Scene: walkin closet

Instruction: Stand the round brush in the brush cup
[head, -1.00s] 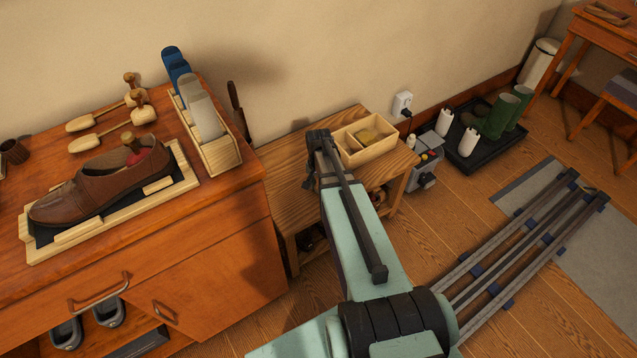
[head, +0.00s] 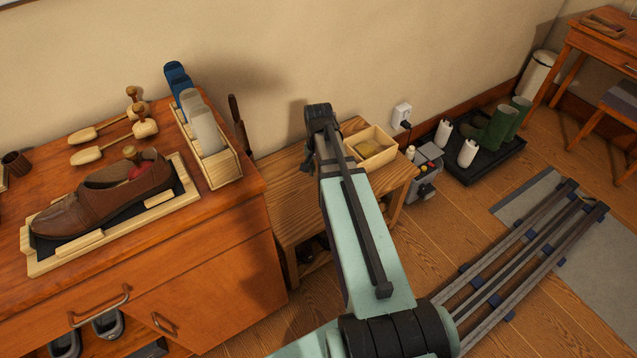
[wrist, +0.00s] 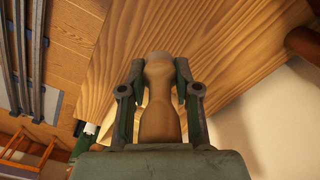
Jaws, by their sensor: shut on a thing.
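My gripper (wrist: 158,80) is shut on a pale, turned wooden piece (wrist: 160,118) with a narrow waist, which looks like the round brush; it also has a greyish end beyond the fingertips. In the head view my arm hides the brush and most of the gripper, which is above the wooden bench (head: 285,208), left of the box. A small dark brown cup (head: 16,163), probably the brush cup, stands at the far left of the dresser top. Its inside is too small to make out.
The dresser (head: 215,238) carries a brown shoe (head: 95,205) on a tray, wooden shoe trees (head: 105,130) and a rack of upright blue and grey pieces (head: 208,165). A light wooden box (head: 378,160) stands on the bench. The wall is close behind.

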